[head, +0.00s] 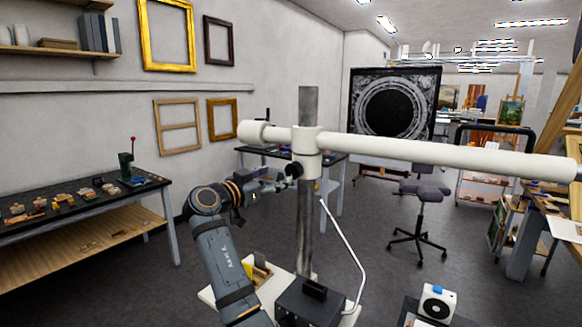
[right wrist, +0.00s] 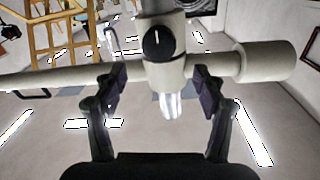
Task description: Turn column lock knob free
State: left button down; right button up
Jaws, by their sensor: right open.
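The black lock knob (head: 293,169) sits on the left side of the white collar (head: 306,150) on the metal column (head: 308,225). In the right wrist view the knob (right wrist: 158,43) is round, with a short white line that points up and down in the picture. My right gripper (head: 276,184) is left of the knob and close to it. In the right wrist view my right gripper (right wrist: 161,88) is open, with nothing between its fingers. The knob shows above the gap between the fingertips; contact is not visible. My left gripper is not in view.
A white boom (head: 440,155) runs across the column above my right gripper. A dark workbench (head: 85,205) stands at left. Open floor lies around the stool (head: 418,215).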

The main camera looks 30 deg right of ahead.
aim_at(291, 172)
jog(key=p+x, duration=0.1)
jog(key=x, duration=0.5)
jog(key=shift+f+p, duration=0.2)
jog(key=shift+p, duration=0.15)
jog(key=p+x, duration=0.1)
jog(key=x, duration=0.1)
jog(key=shift+w+d+f, duration=0.15)
jog(key=shift+d+f, duration=0.05)
jog(key=shift+d, duration=0.15)
jog(key=shift+w+d+f, duration=0.1)
jog(key=c, duration=1.1)
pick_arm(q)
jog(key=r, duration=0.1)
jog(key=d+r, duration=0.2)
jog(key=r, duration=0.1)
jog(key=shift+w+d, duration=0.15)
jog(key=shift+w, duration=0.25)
pick_arm(e)
jog(key=shift+c, duration=0.2)
